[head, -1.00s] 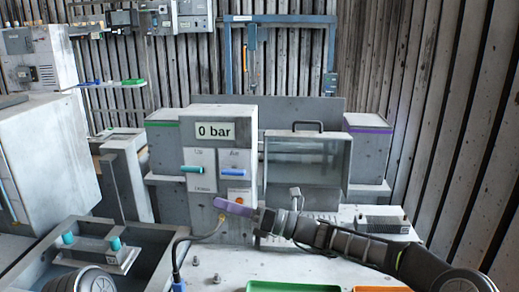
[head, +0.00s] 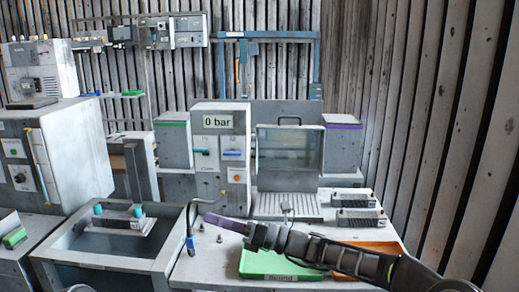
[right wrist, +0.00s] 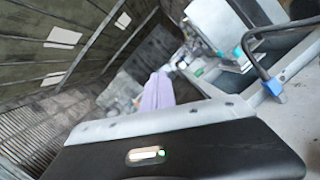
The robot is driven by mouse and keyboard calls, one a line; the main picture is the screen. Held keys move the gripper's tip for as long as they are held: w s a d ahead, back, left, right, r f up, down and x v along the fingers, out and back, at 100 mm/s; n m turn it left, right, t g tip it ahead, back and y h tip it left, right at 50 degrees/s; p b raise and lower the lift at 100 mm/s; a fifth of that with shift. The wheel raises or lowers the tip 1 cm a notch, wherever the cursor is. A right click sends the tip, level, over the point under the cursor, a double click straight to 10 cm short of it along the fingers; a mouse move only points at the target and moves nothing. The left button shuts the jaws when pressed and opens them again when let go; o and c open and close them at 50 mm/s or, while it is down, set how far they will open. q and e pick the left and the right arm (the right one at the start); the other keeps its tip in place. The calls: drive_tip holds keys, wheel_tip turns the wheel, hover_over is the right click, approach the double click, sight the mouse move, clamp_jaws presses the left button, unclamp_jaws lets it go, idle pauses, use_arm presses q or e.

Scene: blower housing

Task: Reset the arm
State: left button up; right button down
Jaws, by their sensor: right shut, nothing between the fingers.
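My right arm comes in from the lower right in the head view. Its gripper (head: 222,222), with purple fingers, is shut and empty. It hovers over the pale worktop in front of the 0 bar test station (head: 222,150). In the right wrist view the purple fingers (right wrist: 157,92) show past the dark gripper body, closed together with nothing between them. My left gripper is not seen; only a small dark piece shows at the bottom edge of the head view.
A green tray (head: 270,264) and an orange tray (head: 385,248) lie under my right arm. A blue-tipped hose (head: 190,240) stands left of the gripper. A sunken basin (head: 85,262) is at left. Two grey finned blocks (head: 352,198) sit at the right. A clear-fronted chamber (head: 289,150) stands behind.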

drive_tip(key=s+d+f+n+h, duration=0.1)
drive_tip(key=s+f+n+h, duration=0.2)
drive_tip(key=f, duration=0.8)
drive_tip(key=s+d+f+n+h, duration=0.15)
drive_tip(key=f+n+h, duration=0.3)
drive_tip(key=f, duration=0.65)
drive_tip(key=s+d+f+n+h, duration=0.1)
drive_tip(key=s+f+n+h, duration=0.3)
drive_tip(key=f, duration=0.7)
drive_tip(key=s+d+f+n+g+h, duration=0.1)
drive_tip(key=s+d+f+n+h, duration=0.1)
drive_tip(key=s+d+f+n, duration=0.35)
drive_tip(key=s+d+f+n+h, duration=0.1)
drive_tip(key=s+d+f+n, duration=0.25)
drive_tip(key=s+f, duration=0.35)
drive_tip(key=s+d+f+n+g, duration=0.1)
drive_tip(key=s+d+f+n, duration=0.1)
drive_tip(key=s, duration=0.5)
drive_tip(key=s+d+f+n+g+h, duration=0.1)
drive_tip(key=s+d+f+n, duration=0.1)
drive_tip(key=s, duration=0.6)
drive_tip(key=shift+s+d+f+n, duration=0.3)
drive_tip(key=shift+d+f+n, duration=0.05)
drive_tip(key=shift+d+f, duration=0.3)
